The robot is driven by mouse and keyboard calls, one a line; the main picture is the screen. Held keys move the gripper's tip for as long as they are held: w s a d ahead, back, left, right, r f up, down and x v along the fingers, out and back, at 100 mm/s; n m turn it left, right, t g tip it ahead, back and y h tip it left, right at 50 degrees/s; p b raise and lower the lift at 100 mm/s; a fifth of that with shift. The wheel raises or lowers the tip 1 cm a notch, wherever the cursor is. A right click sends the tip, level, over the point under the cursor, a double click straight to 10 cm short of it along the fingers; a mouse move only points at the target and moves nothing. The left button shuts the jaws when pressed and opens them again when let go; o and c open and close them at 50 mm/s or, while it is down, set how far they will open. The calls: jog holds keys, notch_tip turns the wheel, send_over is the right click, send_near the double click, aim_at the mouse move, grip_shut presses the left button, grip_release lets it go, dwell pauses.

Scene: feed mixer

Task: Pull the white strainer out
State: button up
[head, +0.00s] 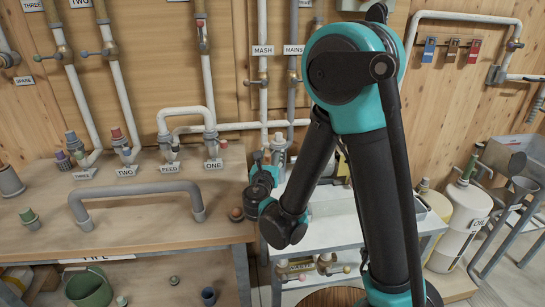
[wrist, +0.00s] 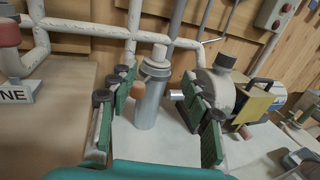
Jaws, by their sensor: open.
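My gripper (wrist: 156,92) is open, its green-padded fingers spread left and right in the wrist view. A grey upright cylinder with a whitish stepped cap (wrist: 160,53) stands on the bench between and beyond the fingers. The cap is the likeliest white strainer, but I cannot tell for sure. Nothing is held, and I see no clear contact between fingers and cylinder. In the head view my gripper (head: 262,182) is small and partly hidden by my arm, beside the grey cylinder (head: 279,145) at the wooden bench's right end.
A pump-like grey body (wrist: 220,85) with a yellow plate (wrist: 258,100) stands just right of the fingers. White pipes (wrist: 80,30) run behind.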

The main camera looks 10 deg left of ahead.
aim_at(278, 135)
jog(key=w, duration=1.6)
jog(key=shift+w+d, duration=0.35)
jog(key=shift+w, duration=0.05)
grip_shut()
